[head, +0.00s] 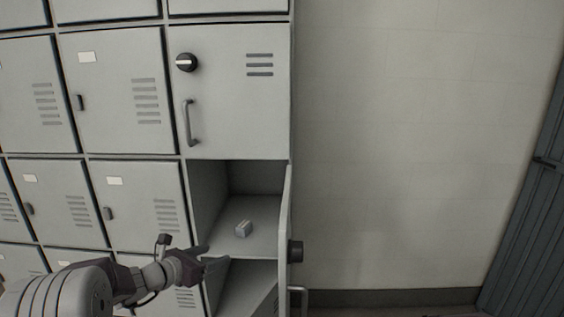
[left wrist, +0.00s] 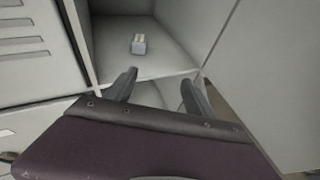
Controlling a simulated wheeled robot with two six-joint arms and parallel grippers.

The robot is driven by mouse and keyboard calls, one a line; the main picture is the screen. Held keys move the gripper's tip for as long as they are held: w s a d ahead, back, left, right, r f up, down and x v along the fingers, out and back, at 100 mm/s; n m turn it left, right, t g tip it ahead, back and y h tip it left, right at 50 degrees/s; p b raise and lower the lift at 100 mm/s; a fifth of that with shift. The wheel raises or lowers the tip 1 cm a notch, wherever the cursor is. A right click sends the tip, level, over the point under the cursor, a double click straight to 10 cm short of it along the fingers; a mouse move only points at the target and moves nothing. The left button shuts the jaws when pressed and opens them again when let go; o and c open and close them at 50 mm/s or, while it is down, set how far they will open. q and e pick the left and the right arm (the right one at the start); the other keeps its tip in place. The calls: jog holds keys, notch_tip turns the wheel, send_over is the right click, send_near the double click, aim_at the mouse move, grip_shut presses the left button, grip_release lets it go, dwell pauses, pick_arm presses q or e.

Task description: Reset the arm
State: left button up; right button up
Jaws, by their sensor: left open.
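My left gripper (head: 203,259) is at the lower left of the head view, in front of an open locker compartment (head: 258,181). In the left wrist view its two fingers (left wrist: 161,90) are spread apart with nothing between them. A small pale blue-grey box (head: 243,229) lies on the compartment floor, beyond the fingertips and apart from them. The box also shows in the left wrist view (left wrist: 138,44). My right gripper is in neither view.
The open locker door (head: 287,225) stands edge-on at the compartment's right side, with a dark knob (head: 296,251). Closed grey lockers (head: 112,90) fill the left. A bare wall (head: 420,140) is at the right, with a blue-grey door (head: 535,210) beyond it.

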pick_arm(q)
jog(key=s+d+f+m+g, duration=0.3)
jog(key=s+d+m+g, duration=0.1)
jog(key=s+d+m, duration=0.3)
jog(key=s+d+f+m+g, duration=0.4)
jog(key=s+d+m, duration=0.15)
jog(key=s, duration=0.45)
jog(key=s+a+f+m+g+y, duration=0.25)
jog(key=s+a+f+m, duration=0.2)
jog(key=s+m, duration=0.25)
jog(key=s+a+f+m+g+y, duration=0.1)
jog(key=s+a+f+m+y, duration=0.25)
jog(key=s+a+m, duration=0.35)
notch_tip(320, 180, up, 14)
jog(key=w+d+m+p, duration=0.1)
jog(key=m+p, duration=0.2)
jog(key=p, duration=1)
jog(key=shift+w+f+t, duration=0.2)
jog(key=shift+w+t, duration=0.05)
jog(key=shift+t, duration=0.1)
